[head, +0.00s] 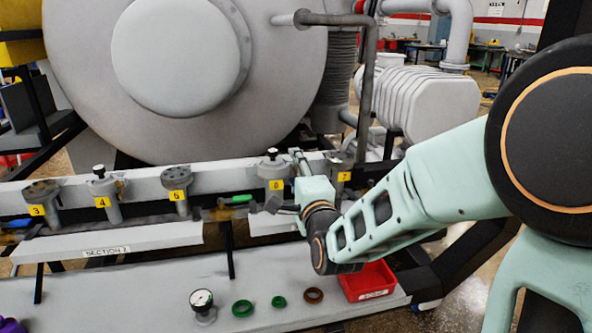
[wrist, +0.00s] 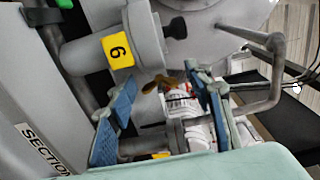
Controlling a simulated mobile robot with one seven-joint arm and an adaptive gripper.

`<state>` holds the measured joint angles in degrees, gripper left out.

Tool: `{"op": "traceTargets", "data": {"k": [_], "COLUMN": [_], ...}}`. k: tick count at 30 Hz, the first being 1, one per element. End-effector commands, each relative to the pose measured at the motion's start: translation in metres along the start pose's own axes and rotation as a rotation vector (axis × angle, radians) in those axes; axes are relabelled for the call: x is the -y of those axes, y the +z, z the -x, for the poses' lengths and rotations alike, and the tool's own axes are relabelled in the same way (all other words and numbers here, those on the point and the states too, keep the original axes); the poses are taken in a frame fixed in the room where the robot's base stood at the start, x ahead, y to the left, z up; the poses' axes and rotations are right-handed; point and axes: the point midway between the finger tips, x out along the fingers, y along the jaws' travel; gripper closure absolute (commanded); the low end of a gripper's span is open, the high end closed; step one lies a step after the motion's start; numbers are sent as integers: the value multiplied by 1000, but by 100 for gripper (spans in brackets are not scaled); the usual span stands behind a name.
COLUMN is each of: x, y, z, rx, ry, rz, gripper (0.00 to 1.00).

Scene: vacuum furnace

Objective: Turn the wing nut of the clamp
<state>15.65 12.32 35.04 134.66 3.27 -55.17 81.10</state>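In the wrist view a small brass-brown wing nut (wrist: 164,83) shows between my fingers, near their tips. The clamp (wrist: 178,107) seems to be the pale ring-like fitting just below it on a grey pipe, but its outline is unclear. My gripper (wrist: 161,84) is open, with one blue-padded finger on each side of the nut. I see no clear contact between the pads and the nut. In the head view my gripper (head: 283,190) is at the port labelled 6 (head: 274,170). My arm and gripper hide the nut and clamp there.
The port labelled 6 also shows close by in the wrist view (wrist: 108,52), with a dark knob beside it. A bent grey pipe (wrist: 268,75) is at right. Below lie a red bin (head: 368,281), a gauge (head: 202,305) and several rings (head: 243,308) on a shelf.

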Motion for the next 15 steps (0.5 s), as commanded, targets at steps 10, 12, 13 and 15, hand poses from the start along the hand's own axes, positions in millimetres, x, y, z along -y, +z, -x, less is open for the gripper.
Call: {"op": "traceTargets", "data": {"k": [10, 12, 13, 15], "x": [0, 0, 0, -1], "y": [0, 0, 0, 0], "z": [0, 0, 0, 0], "rx": [0, 0, 0, 0], "ry": [0, 0, -1, -2], "rz": [0, 1, 5, 31], "gripper": [93, 95, 95, 95]}}
